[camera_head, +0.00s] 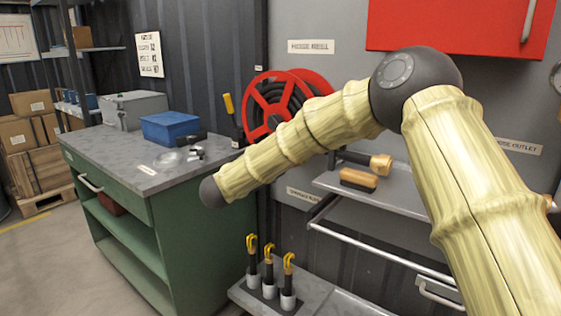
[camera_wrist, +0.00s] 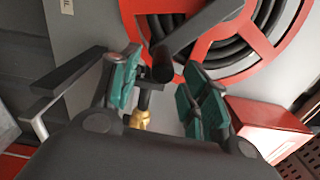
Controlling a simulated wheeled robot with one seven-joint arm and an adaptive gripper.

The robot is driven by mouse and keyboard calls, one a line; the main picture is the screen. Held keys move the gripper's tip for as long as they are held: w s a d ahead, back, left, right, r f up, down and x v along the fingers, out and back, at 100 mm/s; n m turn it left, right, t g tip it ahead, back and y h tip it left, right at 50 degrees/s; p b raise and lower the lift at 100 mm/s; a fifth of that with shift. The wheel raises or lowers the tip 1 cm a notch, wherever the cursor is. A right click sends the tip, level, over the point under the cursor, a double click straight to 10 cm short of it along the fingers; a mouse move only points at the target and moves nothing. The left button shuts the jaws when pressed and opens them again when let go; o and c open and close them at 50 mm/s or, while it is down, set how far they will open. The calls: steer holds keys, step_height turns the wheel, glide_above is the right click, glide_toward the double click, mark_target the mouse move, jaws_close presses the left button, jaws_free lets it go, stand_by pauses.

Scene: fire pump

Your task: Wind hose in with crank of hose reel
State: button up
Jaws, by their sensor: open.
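The hose reel (camera_head: 253,102) has red spoked discs with black hose (camera_head: 296,99) wound between them. In the wrist view the red reel disc (camera_wrist: 229,50) and hose coils (camera_wrist: 272,18) fill the upper right. The dark crank arm (camera_wrist: 199,27) crosses the disc, with a black cylindrical handle (camera_wrist: 162,66) at its lower left end. My gripper (camera_wrist: 163,88) is open, its teal pads on either side of the handle with visible gaps. A brass fitting (camera_wrist: 140,117) shows below the handle. I cannot make out my gripper in the head view.
A green workbench (camera_head: 103,158) with a blue bin (camera_head: 170,127) stands left of the reel. A shelf (camera_head: 400,199) holds a brush (camera_head: 358,180) and brass nozzle (camera_head: 380,164). A red cabinet (camera_head: 460,25) hangs upper right.

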steer(key=v, duration=0.8)
steer(key=d+f+n+y, duration=0.4)
steer(key=f+n, duration=0.3)
steer(key=f, duration=0.7)
steer(key=s+d+f+n+g+y, duration=0.2)
steer(key=s+d+f+n, duration=0.3)
steer(key=f, duration=0.6)
steer(key=s+d+f+n+g+y, duration=0.1)
steer(key=s+d+f+n+y, duration=0.15)
steer(key=s+f, duration=0.55)
steer(key=s+d+f+n+g+y, duration=0.2)
steer(key=s+d+f+n, duration=0.25)
steer(key=f, duration=0.85)
steer(key=s+d+f+n+g, duration=0.25)
steer(key=s+d+f, duration=0.2)
steer(key=s, duration=0.75)
steer(key=s+d+f+n+g, duration=0.25)
steer(key=s+d+g, duration=0.2)
steer(key=s, duration=0.75)
steer(key=s+d+f+n+g, duration=0.2)
steer(key=s+d+f+g, duration=0.3)
steer(key=s, duration=0.7)
step_height(320, 180, up, 15)
steer(key=t+p, duration=0.2)
steer(key=p, duration=1.1)
steer(key=shift+d+f+p, duration=0.25)
steer(key=shift+d+p, duration=0.05)
